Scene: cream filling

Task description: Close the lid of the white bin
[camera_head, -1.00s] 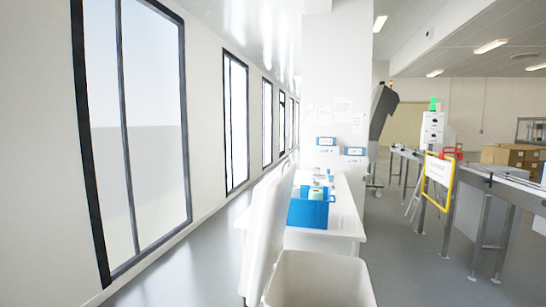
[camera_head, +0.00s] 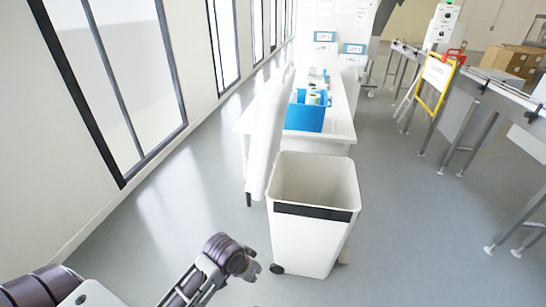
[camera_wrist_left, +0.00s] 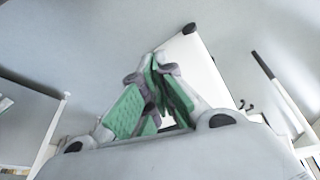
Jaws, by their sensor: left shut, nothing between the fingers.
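The white bin (camera_head: 308,245) stands upright on the floor at the centre of the head view, with a dark band below its front rim. Its mouth is open and the inside I can see looks empty. The white lid (camera_head: 265,135) is swung open and stands nearly upright along the bin's left side. My left gripper (camera_head: 249,268) is low at the left of the bin, apart from it and below the lid. In the left wrist view its green-padded fingers (camera_wrist_left: 152,95) are shut and empty, with a white panel beyond, probably the bin. My right gripper is not in view.
A white table (camera_head: 342,125) with a blue crate (camera_head: 304,118) stands behind the bin. A windowed wall (camera_head: 75,165) runs along the left. Conveyors (camera_head: 505,95) and a yellow-framed sign (camera_head: 437,75) are at the right. The grey floor is clear right of the bin.

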